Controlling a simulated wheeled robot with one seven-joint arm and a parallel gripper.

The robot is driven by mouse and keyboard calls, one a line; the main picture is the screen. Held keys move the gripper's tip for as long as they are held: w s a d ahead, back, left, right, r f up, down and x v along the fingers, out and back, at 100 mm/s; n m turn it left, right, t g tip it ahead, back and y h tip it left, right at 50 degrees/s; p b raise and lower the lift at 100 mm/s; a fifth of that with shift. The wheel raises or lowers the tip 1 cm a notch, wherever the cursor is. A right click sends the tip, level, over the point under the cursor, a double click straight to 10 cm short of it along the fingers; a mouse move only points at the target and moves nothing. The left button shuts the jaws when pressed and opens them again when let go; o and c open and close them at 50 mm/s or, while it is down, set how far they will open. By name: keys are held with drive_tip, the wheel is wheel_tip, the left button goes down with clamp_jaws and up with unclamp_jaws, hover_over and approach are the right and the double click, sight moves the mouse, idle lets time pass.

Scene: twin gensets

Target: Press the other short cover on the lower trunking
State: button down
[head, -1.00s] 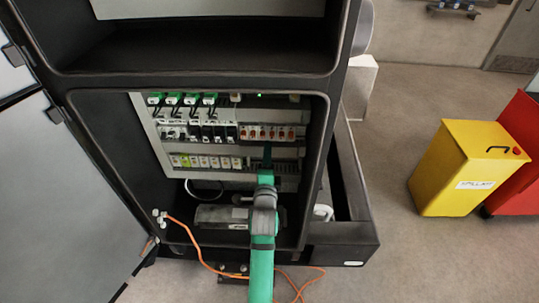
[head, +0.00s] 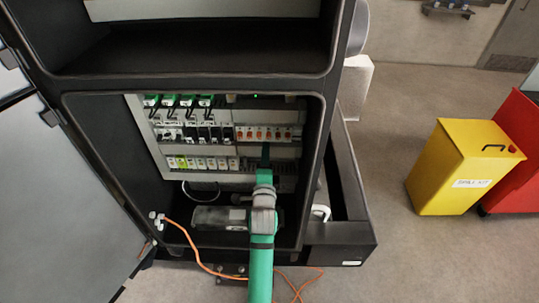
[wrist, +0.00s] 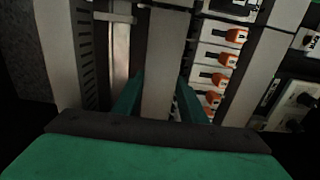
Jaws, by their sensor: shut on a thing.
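My gripper (head: 265,153) reaches into the open cabinet, in front of the right part of the panel. In the wrist view its two green fingers (wrist: 160,92) are shut on a plain grey strip, which looks like the short cover (wrist: 163,65). I cannot tell where this strip ends against the grey trunking behind it. The lower trunking (wrist: 90,55) shows its dark slots at the left of the wrist view, apart from the fingers. In the head view it runs as a grey band (head: 205,177) below the terminal row, partly hidden by my arm.
Orange-switched breakers (wrist: 226,60) stand close beside the right finger. A row of terminals (head: 205,163) lies left of my gripper. A dark box (head: 219,218) and orange cable (head: 197,252) are below. The cabinet's side walls and open door (head: 70,190) bound the space.

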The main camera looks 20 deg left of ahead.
drive_tip(key=shift+w+a+r, duration=0.1)
drive_tip(key=shift+w+a, duration=0.05)
drive_tip(key=shift+w, duration=0.4)
idle(0.4)
drive_tip(key=shift+s, duration=0.1)
drive_tip(key=v, duration=0.5)
drive_tip(key=shift+s, duration=0.1)
idle(1.3)
idle(0.8)
